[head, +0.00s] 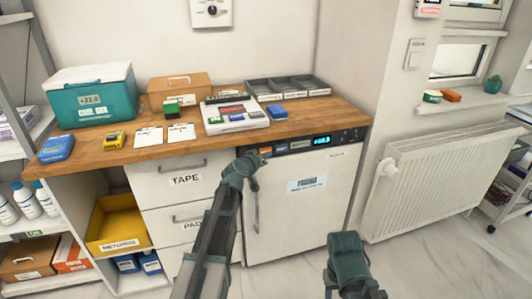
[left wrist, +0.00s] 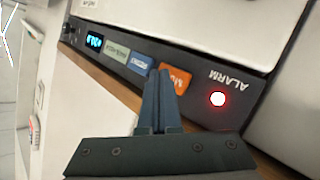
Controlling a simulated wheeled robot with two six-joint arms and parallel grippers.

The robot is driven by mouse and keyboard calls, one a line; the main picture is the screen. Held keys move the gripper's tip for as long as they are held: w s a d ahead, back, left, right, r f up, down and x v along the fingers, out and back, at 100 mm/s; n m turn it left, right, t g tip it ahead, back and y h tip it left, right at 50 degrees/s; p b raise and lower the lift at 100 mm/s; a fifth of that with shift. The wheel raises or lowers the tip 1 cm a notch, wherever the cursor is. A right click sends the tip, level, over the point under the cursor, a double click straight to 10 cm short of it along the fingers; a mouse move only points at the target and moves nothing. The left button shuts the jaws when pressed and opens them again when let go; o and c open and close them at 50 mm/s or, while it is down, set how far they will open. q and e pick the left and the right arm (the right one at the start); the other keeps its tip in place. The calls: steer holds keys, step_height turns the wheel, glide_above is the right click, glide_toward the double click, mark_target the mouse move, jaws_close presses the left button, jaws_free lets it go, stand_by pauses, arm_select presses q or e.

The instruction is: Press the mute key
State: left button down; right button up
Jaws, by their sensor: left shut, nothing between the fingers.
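The fridge's dark control strip (head: 345,138) runs along the top of its white door. The orange mute key (left wrist: 178,79) shows in the left wrist view with its lettering upside down and partly covered by my fingers; it also shows in the head view (head: 266,150). My left gripper (head: 256,157) is shut and empty, its tips at the orange key; contact cannot be told. The fingers also show in the left wrist view (left wrist: 158,78). A red alarm light (left wrist: 217,99) glows beside the key. My right gripper (head: 345,243) is low in front, its fingers unclear.
A blue key (left wrist: 140,63), a grey-green key (left wrist: 115,52) and a lit display (left wrist: 95,41) share the strip. The wooden counter (head: 340,108) above holds a teal cool box (head: 92,98) and trays. A radiator (head: 445,180) stands at the right.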

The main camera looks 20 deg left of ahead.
arm_select(q)
steer(key=shift+w+a, duration=0.3)
steer(key=shift+w, duration=0.15)
stand_by(0.5)
steer(key=shift+s, duration=0.1)
steer(key=shift+s+d, duration=0.5)
steer(key=shift+s, duration=0.2)
steer(key=s+d, duration=0.1)
steer(key=s, duration=0.1)
steer(key=s+d, duration=0.2)
steer(key=shift+s, duration=0.1)
stand_by(0.5)
stand_by(0.5)
